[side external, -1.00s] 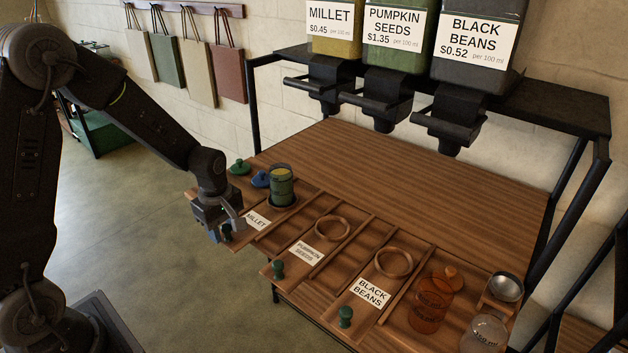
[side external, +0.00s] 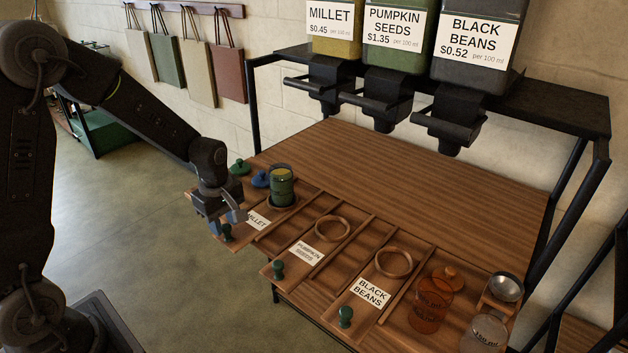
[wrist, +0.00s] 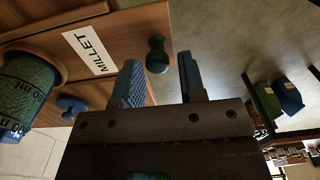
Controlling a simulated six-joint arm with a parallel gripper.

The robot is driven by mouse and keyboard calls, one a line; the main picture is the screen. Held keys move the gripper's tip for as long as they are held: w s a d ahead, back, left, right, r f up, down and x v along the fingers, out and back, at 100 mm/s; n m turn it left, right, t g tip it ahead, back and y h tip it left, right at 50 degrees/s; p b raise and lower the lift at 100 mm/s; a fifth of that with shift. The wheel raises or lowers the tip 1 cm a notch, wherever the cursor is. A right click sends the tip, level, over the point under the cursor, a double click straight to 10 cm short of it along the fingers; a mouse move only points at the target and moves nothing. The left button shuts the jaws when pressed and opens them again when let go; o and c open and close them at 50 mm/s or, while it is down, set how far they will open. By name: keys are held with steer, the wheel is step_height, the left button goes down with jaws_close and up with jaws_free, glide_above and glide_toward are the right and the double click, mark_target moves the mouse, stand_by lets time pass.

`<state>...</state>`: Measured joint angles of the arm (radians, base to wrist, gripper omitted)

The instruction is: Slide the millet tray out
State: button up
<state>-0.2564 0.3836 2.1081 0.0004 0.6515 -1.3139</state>
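The millet tray (side external: 250,233) is wooden, with a white MILLET label (side external: 257,220) and a dark green knob (side external: 226,231) at its front end. In the wrist view the label (wrist: 88,48), knob (wrist: 157,56) and the jar's side (wrist: 28,85) show. My gripper (side external: 226,220) is open at the tray's front. In the wrist view its blue-padded fingers (wrist: 160,78) are apart, with the knob in line with the gap, near the fingertips. I cannot tell whether they touch it.
The pumpkin seeds tray (side external: 293,270) and black beans tray (side external: 358,312) lie to the right, with empty rings. Green and blue lids (side external: 260,179) lie behind the gripper. An orange jar (side external: 430,305), clear jar (side external: 487,334) and metal cup (side external: 506,287) stand at right. Open floor lies in front.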

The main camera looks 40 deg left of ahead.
steer(key=shift+r, duration=2.55)
steer(key=shift+r, duration=0.1)
steer(key=s+d+r+m+t, duration=0.2)
steer(key=s+d+r+m, duration=0.2)
steer(key=s+r+m, duration=0.3)
steer(key=s+d+r+m+t, duration=0.3)
steer(key=s+d+r+m, duration=0.2)
steer(key=s+r+m, duration=0.2)
steer(key=s+m, duration=0.2)
steer(key=m, duration=0.2)
steer(key=shift+d+t, duration=0.2)
steer(key=shift+t, duration=0.1)
